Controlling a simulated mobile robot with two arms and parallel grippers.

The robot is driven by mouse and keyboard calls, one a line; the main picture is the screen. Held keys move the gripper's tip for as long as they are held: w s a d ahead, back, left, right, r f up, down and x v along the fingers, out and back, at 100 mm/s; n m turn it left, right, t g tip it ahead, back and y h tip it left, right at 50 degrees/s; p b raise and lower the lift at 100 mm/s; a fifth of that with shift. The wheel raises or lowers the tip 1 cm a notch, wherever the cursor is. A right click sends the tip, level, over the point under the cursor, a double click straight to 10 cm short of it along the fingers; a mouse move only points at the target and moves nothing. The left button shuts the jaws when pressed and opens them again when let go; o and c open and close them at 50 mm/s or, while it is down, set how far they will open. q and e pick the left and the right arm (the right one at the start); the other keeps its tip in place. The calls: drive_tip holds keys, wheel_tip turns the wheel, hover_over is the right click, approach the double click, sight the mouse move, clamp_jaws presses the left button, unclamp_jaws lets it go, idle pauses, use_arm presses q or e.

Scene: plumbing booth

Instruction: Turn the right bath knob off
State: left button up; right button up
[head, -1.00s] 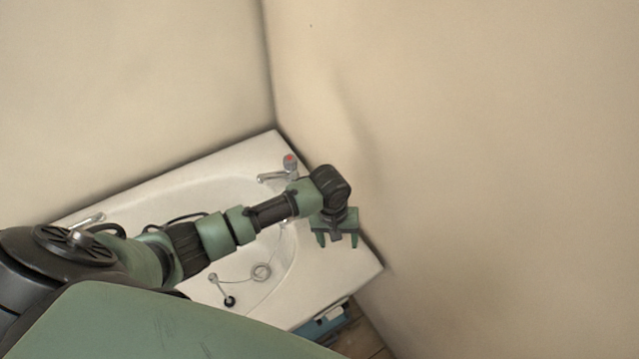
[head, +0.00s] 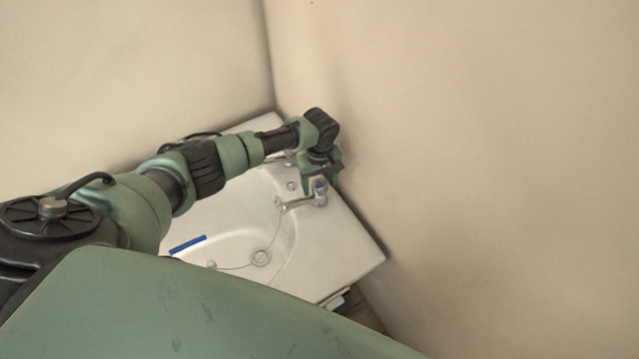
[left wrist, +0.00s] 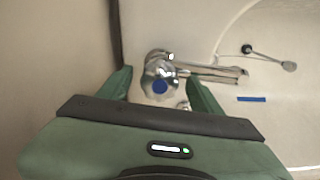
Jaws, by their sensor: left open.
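A chrome tap with a blue-capped knob (head: 320,188) stands on the basin's right rim; its spout points left over the bowl. In the left wrist view the blue-capped knob (left wrist: 160,87) appears between the two green fingers, with the spout running right. I cannot tell whether the fingers touch the knob. The other tap, red-capped earlier, is mostly hidden behind my arm. My right gripper is not in view.
The white basin (head: 350,250) sits in a corner, with the beige right wall (head: 480,180) close beside the tap and gripper. A blue strip (head: 188,244) lies in the bowl near the drain (head: 261,257). A plug (left wrist: 288,66) on a chain also lies there.

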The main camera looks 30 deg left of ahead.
use_arm(q)
drive_tip(key=shift+f, duration=0.1)
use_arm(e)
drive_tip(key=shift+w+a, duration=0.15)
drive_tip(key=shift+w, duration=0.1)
use_arm(q)
drive_tip(key=c, duration=1.4)
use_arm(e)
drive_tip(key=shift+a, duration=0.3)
